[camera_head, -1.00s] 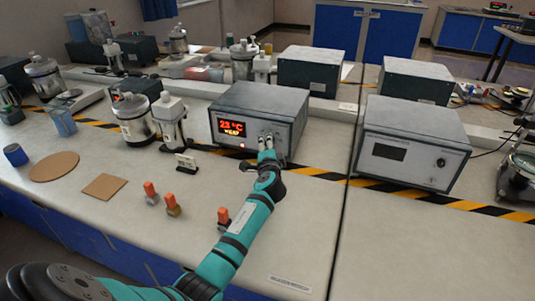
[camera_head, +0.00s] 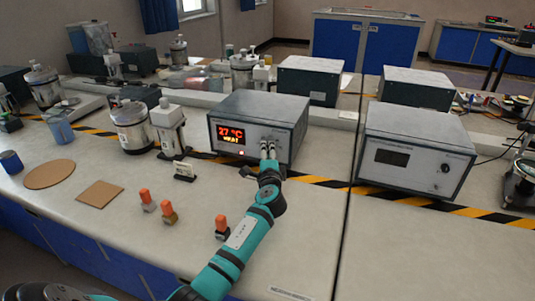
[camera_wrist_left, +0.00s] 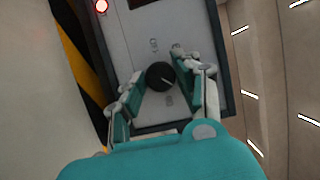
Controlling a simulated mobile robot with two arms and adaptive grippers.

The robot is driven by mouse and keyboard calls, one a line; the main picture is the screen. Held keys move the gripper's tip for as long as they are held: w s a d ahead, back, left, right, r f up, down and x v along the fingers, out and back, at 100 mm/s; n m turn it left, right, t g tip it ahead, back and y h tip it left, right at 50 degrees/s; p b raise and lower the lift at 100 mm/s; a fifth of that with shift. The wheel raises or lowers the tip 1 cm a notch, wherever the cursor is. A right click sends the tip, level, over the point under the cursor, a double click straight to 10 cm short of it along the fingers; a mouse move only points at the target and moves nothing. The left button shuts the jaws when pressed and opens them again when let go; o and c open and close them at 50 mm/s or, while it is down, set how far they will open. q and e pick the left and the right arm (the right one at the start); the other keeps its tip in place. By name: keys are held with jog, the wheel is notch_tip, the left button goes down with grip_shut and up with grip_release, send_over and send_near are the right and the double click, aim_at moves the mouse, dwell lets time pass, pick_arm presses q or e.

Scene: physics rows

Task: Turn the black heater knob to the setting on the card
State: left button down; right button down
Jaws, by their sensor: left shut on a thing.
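The heater box (camera_head: 285,107) is grey, with a lit orange display (camera_head: 231,134) that reads 27 °C over HEAT. The black knob (camera_wrist_left: 160,76) is on its front panel, with a white pointer line towards the picture's lower right in the left wrist view. My left gripper (camera_head: 268,150) is at the panel, and in the left wrist view (camera_wrist_left: 158,82) its two fingers are shut on the knob from both sides. A small white card (camera_head: 184,169) stands in a dark holder on the bench; its writing is too small to read. My right gripper is not in view.
A second grey box (camera_head: 416,150) with a dark display stands to the right. Metal pots and a white dispenser (camera_head: 168,130) stand left of the heater. Several orange-topped pieces (camera_head: 168,212) are left of my arm. The front right bench is clear.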

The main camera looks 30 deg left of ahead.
pick_arm(q)
jog(key=c, duration=0.9)
grip_release()
jog(key=shift+c, duration=0.2)
jog(key=v, duration=1.2)
jog(key=shift+d, duration=0.15)
jog(key=shift+w+r, duration=0.1)
jog(key=shift+r, duration=0.05)
